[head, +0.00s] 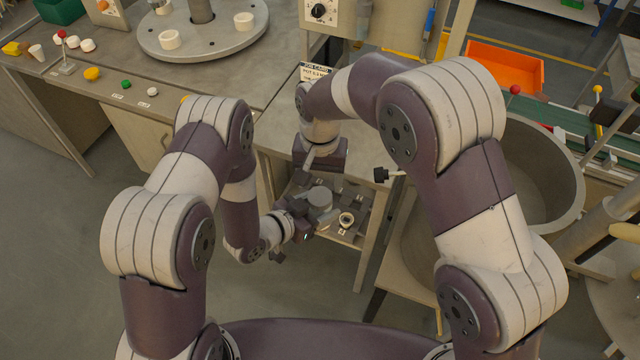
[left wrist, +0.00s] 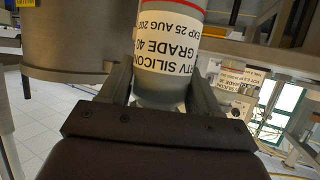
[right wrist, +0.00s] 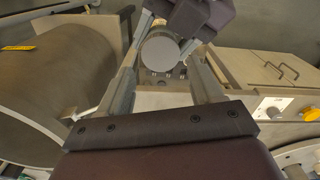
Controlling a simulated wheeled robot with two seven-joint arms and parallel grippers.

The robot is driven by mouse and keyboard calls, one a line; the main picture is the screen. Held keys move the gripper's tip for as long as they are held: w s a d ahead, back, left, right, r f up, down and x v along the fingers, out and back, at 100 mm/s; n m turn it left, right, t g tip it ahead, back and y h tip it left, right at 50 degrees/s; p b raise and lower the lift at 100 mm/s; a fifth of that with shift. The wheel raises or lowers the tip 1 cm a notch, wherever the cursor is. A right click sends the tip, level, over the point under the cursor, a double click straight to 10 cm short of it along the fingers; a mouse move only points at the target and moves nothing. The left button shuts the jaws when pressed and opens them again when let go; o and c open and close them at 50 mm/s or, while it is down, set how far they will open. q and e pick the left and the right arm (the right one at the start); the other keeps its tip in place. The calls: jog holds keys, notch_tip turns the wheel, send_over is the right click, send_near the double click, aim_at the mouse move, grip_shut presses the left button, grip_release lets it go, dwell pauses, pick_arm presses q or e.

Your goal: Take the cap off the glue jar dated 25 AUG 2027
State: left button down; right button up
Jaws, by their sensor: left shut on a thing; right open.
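The glue jar (left wrist: 168,55) is held in my left gripper (left wrist: 165,85), one finger on each side of it. Its white label has a red band and reads RTV SILICON, GRADE 40, EXP 25 AUG 202, with the last digit cut off. In the head view the jar's round grey top (head: 320,196) shows beside my left gripper (head: 304,222). In the right wrist view the flat grey cap (right wrist: 159,52) faces the camera, between or just beyond the fingers of my open right gripper (right wrist: 164,48). Contact between those fingers and the cap cannot be told.
A small round pot (head: 346,219) stands right of the jar. A workbench with a turntable (head: 205,42) is at the back left. A large round vat (head: 545,165) stands on the right, with an orange bin (head: 505,68) behind it.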

aim_at(320, 196)
notch_tip(320, 196, up, 3)
jog(key=m, duration=0.2)
jog(key=shift+f+m, duration=0.15)
jog(key=shift+m, duration=0.15)
jog(key=shift+f, duration=0.3)
notch_tip(320, 196, down, 7)
jog(key=shift+f, duration=0.1)
jog(key=c, duration=0.9)
jog(key=n, duration=0.3)
jog(key=o, duration=1.2)
